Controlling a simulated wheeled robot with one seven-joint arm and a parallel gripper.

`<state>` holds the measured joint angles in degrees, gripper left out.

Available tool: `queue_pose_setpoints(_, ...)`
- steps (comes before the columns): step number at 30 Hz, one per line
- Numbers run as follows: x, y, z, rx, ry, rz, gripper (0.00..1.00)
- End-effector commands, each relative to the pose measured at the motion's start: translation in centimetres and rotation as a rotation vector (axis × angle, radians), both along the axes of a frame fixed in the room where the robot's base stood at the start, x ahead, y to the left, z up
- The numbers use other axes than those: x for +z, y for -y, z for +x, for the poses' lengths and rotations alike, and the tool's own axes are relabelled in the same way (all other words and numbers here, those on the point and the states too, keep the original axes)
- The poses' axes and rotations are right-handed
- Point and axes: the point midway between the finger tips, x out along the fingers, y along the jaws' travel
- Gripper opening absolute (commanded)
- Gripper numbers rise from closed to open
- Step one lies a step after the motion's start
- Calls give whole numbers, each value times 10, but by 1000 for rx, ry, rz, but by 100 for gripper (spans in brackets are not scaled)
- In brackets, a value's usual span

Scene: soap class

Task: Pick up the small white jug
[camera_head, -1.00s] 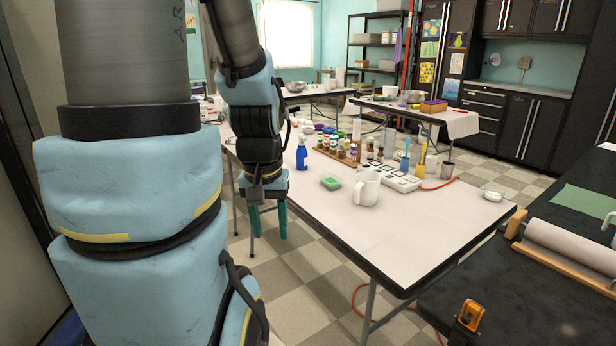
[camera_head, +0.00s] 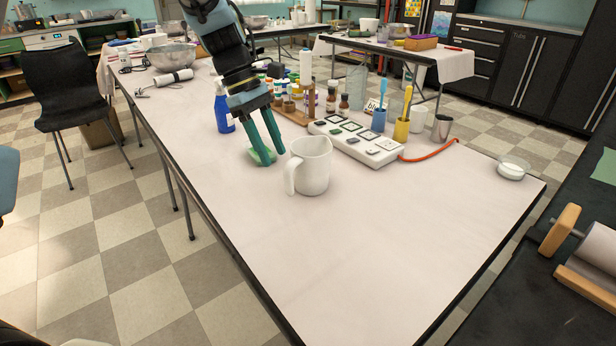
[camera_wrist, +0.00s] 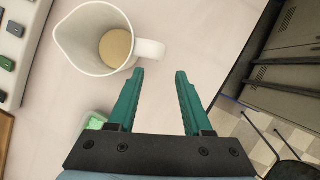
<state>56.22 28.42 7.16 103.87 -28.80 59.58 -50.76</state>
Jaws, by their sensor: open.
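The small white jug (camera_head: 312,165) stands upright on the white table (camera_head: 210,190), its handle toward the left front. In the wrist view the jug (camera_wrist: 75,40) is at the upper left, with something tan inside at its bottom. Its handle (camera_wrist: 150,50) points to the right, just beyond my left fingertip. My gripper (camera_head: 276,156) points down over the table, left of the jug. In the wrist view my gripper (camera_wrist: 160,73) has its two teal fingers spread with nothing between them. I cannot tell whether a finger touches the handle.
A blue spray bottle (camera_head: 222,108) stands to the left. The table's front is clear.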

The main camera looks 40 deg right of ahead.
Motion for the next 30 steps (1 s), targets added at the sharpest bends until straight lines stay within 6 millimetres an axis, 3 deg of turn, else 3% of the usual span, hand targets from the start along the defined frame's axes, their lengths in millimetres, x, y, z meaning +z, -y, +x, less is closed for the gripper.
queue_pose_setpoints(6, -32, 4, -13, -1, -2, 4, 50)
queue_pose_setpoints(14, -50, 7, -21, -2, -1, 2, 50)
queue_pose_setpoints(22, -85, 13, -35, -2, 0, 3, 50)
queue_pose_setpoints(30, -92, 14, -37, -1, 1, 0, 50)
